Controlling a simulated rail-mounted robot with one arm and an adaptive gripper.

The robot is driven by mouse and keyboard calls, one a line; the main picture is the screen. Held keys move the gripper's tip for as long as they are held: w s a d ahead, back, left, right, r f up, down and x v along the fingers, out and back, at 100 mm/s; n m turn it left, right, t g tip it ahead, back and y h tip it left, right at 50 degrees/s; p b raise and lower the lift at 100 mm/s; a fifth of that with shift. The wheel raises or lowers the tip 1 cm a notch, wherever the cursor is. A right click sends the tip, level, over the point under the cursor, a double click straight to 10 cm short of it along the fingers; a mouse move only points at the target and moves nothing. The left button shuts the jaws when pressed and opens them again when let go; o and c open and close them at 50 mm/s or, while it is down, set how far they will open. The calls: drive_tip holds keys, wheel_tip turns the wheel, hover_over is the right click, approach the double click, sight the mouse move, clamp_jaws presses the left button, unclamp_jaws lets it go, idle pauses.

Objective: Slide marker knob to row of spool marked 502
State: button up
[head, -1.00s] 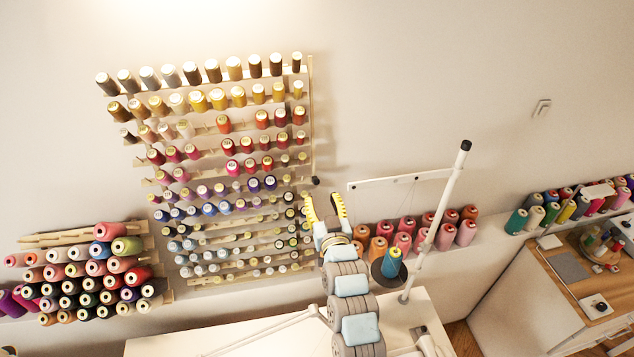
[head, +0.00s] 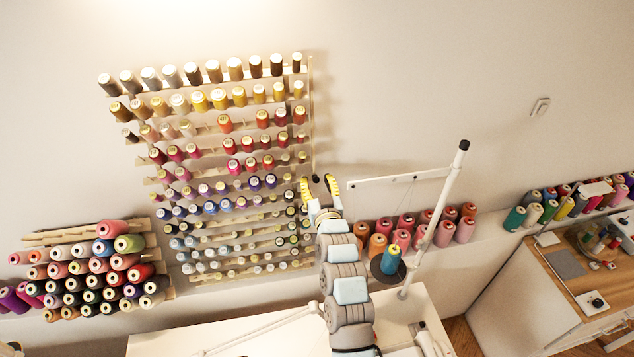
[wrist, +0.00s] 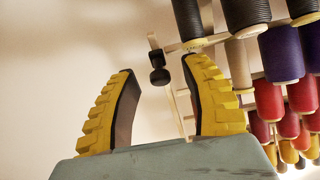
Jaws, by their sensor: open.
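The marker knob (head: 315,178) is small and black, at the right edge of the spool rack (head: 312,110). In the wrist view the knob (wrist: 159,76) appears in the gap between my fingertips, beyond them, beside a thin pale upright strip. My gripper (head: 319,181), with yellow ridged fingers, is open and empty around the knob's place in the head view. In the wrist view my gripper (wrist: 163,75) has clear gaps on both sides of the knob. No contact shows. The spool labels are too small to read, so I cannot tell which spool is 502.
Rows of coloured thread spools (head: 235,97) fill the rack left of the knob. A white post (head: 435,220) with a blue spool (head: 391,259) stands right of my arm. Pink and orange cones (head: 402,240) line the shelf.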

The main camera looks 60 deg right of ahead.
sight(314, 160)
clamp_jaws()
wheel_tip(314, 160, up, 4)
drive_tip(key=shift+w+d+r, duration=0.1)
drive_tip(key=shift+d+r, duration=0.05)
drive_tip(key=shift+r, duration=0.05)
unclamp_jaws()
idle(0.4)
drive_tip(key=v, duration=1.2)
